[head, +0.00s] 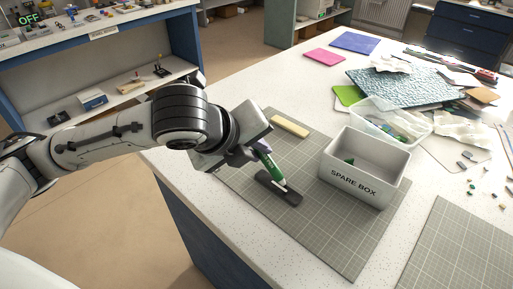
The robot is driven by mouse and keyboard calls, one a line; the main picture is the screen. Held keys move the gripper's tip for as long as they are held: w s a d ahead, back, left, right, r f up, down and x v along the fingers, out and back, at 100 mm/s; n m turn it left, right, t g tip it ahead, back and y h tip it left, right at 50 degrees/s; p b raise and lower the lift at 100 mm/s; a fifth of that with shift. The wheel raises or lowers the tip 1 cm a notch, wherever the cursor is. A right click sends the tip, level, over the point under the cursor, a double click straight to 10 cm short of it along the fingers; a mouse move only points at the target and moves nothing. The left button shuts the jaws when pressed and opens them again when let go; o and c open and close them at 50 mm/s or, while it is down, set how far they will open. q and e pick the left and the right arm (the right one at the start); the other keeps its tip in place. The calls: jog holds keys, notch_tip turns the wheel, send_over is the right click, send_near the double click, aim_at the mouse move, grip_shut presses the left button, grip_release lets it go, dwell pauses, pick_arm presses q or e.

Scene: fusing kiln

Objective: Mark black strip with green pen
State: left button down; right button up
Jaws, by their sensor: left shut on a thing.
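My left gripper (262,150) is shut on a green pen (269,164), held tilted with its pale tip pointing down. The black strip (277,189) lies flat on the grey gridded cutting mat (330,235). The pen's tip is at or just above the strip's top, right of its middle; I cannot tell whether it touches. No mark on the strip can be made out at this size. My right gripper is not in the frame.
A cream bar (289,126) lies on the mat behind the pen. A white box labelled SPARE BOX (357,184) stands right of the strip, with a clear bin (378,134) of scraps behind it. Coloured sheets and loose chips cover the far right. The mat's front part is clear.

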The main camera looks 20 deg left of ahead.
pick_arm(q)
notch_tip(320, 180, up, 6)
jog(key=p, duration=0.2)
dwell(0.5)
dwell(0.4)
